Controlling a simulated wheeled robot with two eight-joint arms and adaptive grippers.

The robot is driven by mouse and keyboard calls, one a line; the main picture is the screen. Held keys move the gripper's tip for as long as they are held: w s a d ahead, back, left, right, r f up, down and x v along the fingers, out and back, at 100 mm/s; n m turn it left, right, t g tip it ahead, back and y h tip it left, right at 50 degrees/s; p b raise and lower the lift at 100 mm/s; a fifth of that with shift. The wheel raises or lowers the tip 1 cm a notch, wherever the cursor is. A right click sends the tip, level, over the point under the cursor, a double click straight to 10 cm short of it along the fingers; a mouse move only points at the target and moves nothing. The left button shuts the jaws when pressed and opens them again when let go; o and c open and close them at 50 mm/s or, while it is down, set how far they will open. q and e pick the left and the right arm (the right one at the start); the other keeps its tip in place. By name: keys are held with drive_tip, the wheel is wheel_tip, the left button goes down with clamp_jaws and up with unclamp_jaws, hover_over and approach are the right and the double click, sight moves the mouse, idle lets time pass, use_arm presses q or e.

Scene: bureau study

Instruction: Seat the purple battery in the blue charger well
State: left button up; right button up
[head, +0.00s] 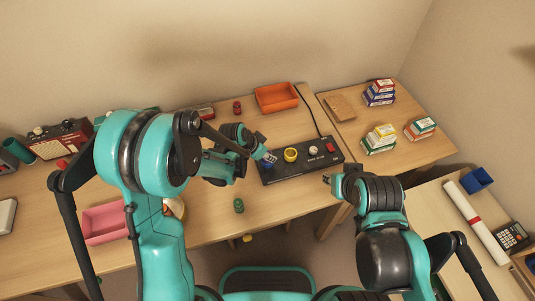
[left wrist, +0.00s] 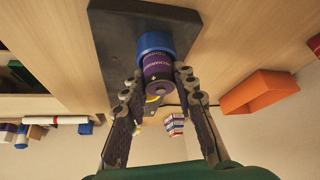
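The black charger (head: 322,154) lies on the desk, with a yellow ring well (head: 290,154) and a blue well (head: 268,164) at its left end. The blue well (left wrist: 155,43) shows clearly in the left wrist view. The purple battery (left wrist: 158,68) is lined up with it, its far end at or inside the blue ring and its plus end towards me. How deep it sits is hidden.
A green cylinder (head: 239,205) stands on the desk in front of the charger. An orange tray (head: 276,97) and a red cylinder (head: 237,107) are behind it. A pink tray (head: 104,222) is at left. Stacked boxes (head: 380,92) stand on the right desk.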

use_arm(q)
drive_tip(key=shift+o, duration=0.5)
